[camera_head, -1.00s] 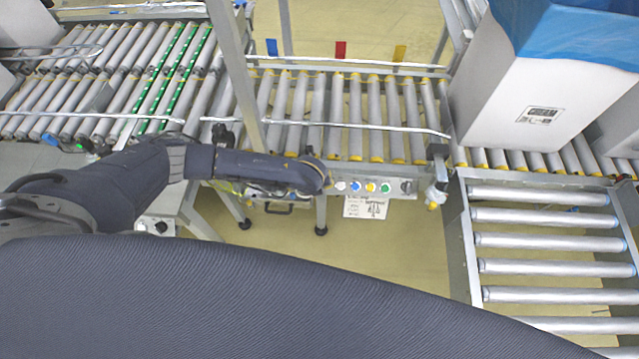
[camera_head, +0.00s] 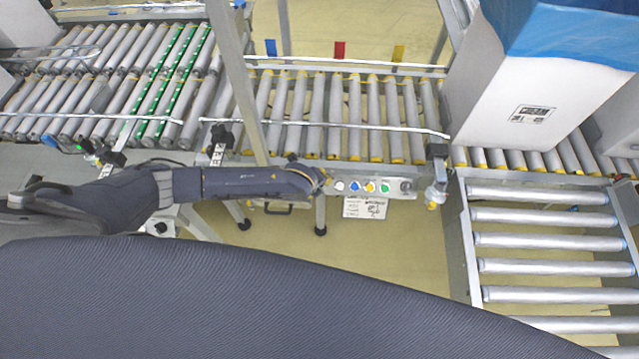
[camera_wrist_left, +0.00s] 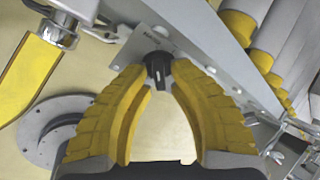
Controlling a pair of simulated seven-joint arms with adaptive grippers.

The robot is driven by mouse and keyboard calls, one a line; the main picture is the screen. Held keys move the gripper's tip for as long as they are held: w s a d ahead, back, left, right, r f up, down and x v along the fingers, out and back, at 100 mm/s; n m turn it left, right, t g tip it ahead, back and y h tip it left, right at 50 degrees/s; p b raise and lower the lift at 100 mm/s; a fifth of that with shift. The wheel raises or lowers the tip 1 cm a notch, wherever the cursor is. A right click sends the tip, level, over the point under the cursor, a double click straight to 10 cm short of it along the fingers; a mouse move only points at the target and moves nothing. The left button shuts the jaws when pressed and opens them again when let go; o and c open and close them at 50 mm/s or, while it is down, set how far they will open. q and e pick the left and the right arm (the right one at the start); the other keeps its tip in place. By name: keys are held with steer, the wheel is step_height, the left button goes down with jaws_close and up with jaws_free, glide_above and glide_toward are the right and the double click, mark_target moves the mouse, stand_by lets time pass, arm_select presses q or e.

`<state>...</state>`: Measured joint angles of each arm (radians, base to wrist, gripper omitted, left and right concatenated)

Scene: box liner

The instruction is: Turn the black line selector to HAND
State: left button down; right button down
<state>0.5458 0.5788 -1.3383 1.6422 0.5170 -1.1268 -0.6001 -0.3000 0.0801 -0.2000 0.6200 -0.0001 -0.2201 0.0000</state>
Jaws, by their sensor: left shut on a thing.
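The black line selector (camera_wrist_left: 157,70) is a small black knob on a grey plate with small lettering, at the top centre of the left wrist view. My left gripper (camera_wrist_left: 160,80) has yellow ribbed fingers, and their tips are closed on the knob's sides. The pointer and the HAND mark are not readable. In the head view my left arm comes in from the left and ends beside a front panel; the fingers are not clear there. A small round knob (camera_head: 405,186) sits at the right end of that panel. My right gripper is in neither current view.
White, blue, yellow and green buttons (camera_head: 369,186) line the front panel. Roller conveyors (camera_head: 340,120) run behind it. A white box with a blue liner (camera_head: 530,90) stands at the right. An upright grey post (camera_head: 238,80) rises behind my left arm. Open floor lies below the panel.

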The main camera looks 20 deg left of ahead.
arm_select(q)
steer(key=c, duration=1.5)
jaws_free()
steer(key=shift+f, duration=0.1)
steer(key=v, duration=1.2)
